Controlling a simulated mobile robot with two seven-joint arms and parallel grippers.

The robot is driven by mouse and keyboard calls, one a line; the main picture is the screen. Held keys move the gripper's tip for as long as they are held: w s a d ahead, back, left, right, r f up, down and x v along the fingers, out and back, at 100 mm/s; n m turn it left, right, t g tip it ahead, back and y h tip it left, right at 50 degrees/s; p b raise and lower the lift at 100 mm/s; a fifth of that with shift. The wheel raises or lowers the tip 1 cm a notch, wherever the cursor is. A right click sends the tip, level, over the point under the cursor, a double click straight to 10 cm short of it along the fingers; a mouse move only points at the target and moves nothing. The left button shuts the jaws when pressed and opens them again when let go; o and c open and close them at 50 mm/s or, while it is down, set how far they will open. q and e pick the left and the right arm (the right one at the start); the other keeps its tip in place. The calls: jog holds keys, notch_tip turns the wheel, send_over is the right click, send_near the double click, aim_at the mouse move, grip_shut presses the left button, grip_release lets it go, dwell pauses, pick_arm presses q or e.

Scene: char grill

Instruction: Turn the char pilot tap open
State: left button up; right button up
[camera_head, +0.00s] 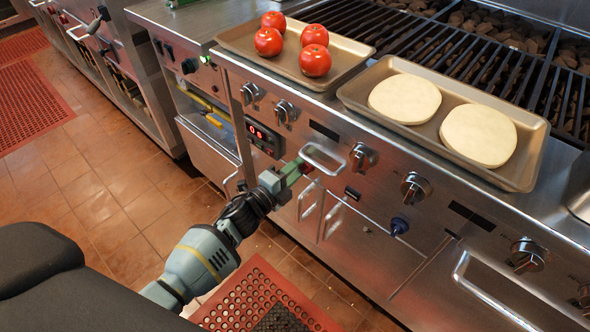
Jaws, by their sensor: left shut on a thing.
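My left gripper (296,170) reaches in from the lower left to the front panel of the char grill. A metal loop handle (324,165) stands right beside the fingertips. My right gripper is not in view.
Silver knobs (362,157) line the panel, with a red-lit display (262,136) left of the gripper. A tray (340,80) of tomatoes and a tray (516,180) with two pale flat rounds rest above. Bar handles (462,275) jut out below.

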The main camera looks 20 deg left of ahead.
pick_arm(q)
jog(key=o, duration=1)
jog(key=shift+c, duration=0.2)
jog(key=shift+s, duration=0.1)
jog(key=v, duration=0.7)
jog(key=shift+s+p, duration=0.3)
jog(key=shift+p, duration=0.15)
jog(key=shift+a, duration=0.1)
